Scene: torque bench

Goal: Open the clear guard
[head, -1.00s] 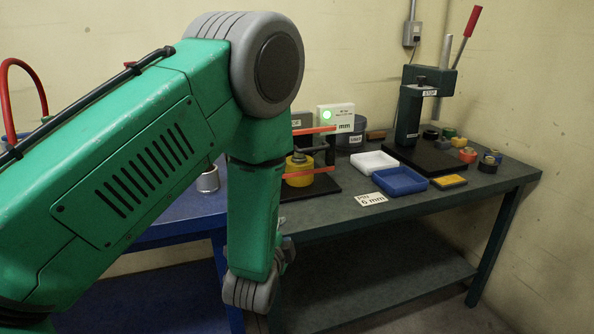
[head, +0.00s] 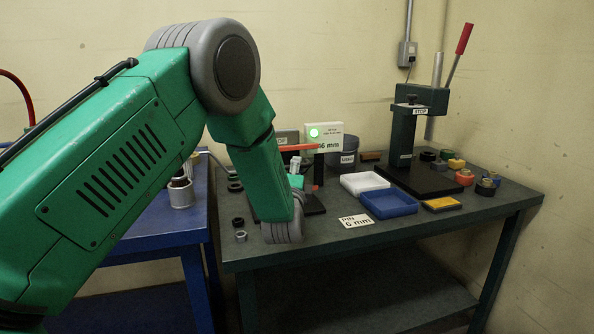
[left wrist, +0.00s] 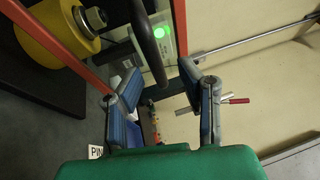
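The clear guard shows as orange-red edge bars in the head view (head: 298,147), on the bench behind my left forearm. In the left wrist view its red frame (left wrist: 180,28) and dark curved handle (left wrist: 150,38) are close ahead. The clear panel itself is hard to make out. My left gripper (left wrist: 160,73) is open, its two fingers spread on either side of the handle's lower end in the picture. I cannot tell whether they touch it. A yellow cylinder (left wrist: 58,22) with a metal centre stands by the guard. My right gripper is not in view.
A box with a lit green lamp (head: 324,138) stands behind the guard. To its right are a white tray (head: 363,184), a blue tray (head: 389,204), a PIN 6 mm card (head: 356,221) and a lever press (head: 404,135). Small rings (head: 239,236) lie near the left front edge.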

